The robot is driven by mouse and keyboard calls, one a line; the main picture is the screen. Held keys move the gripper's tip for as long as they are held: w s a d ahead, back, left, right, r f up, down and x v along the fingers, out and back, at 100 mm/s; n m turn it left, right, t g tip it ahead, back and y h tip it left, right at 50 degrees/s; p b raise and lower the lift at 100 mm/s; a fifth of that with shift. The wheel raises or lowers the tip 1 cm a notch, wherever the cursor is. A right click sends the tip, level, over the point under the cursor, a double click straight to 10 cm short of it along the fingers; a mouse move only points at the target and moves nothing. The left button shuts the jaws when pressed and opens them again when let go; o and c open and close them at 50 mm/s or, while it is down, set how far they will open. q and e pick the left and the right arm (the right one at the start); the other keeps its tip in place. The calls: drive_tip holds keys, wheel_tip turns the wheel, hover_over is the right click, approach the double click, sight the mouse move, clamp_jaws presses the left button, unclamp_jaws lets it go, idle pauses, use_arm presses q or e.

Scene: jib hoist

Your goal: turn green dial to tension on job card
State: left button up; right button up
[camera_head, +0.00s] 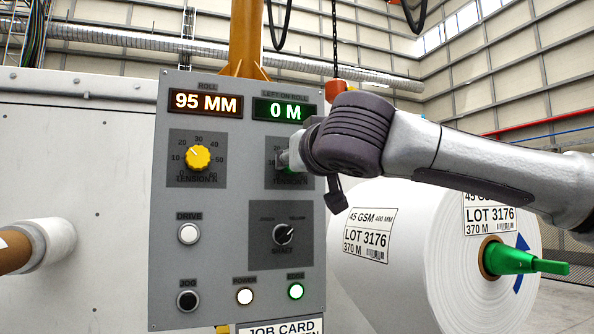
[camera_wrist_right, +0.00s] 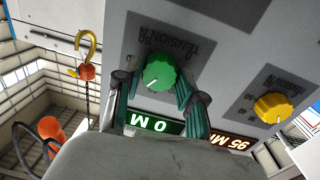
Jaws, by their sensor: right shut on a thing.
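The green dial (camera_wrist_right: 159,72) sits on a dark square of the grey control panel, with a tension scale around it. A pale pointer mark shows on its face; the value it points at cannot be read. My right gripper (camera_wrist_right: 160,84) is shut on the dial, one finger on each side. In the head view my right gripper (camera_head: 290,155) and arm hide most of the dial and its scale. The job card (camera_head: 281,328) below the panel is cut off by the lower picture edge, so its tension value is not visible. My left gripper is not in view.
A yellow dial (camera_head: 198,158) sits left of the green one. Displays (camera_head: 206,103) read 95 MM and 0 M. A shaft switch (camera_head: 284,234) and several buttons are below. A large white roll (camera_head: 400,270) stands right. An orange hook block (camera_head: 335,89) hangs behind my arm.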

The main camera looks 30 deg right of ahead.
drive_tip(key=shift+m+b, duration=0.4)
drive_tip(key=shift+m, duration=0.7)
drive_tip(key=o, duration=1.1)
drive_tip(key=shift+o, duration=0.2)
drive_tip(key=v, duration=1.2)
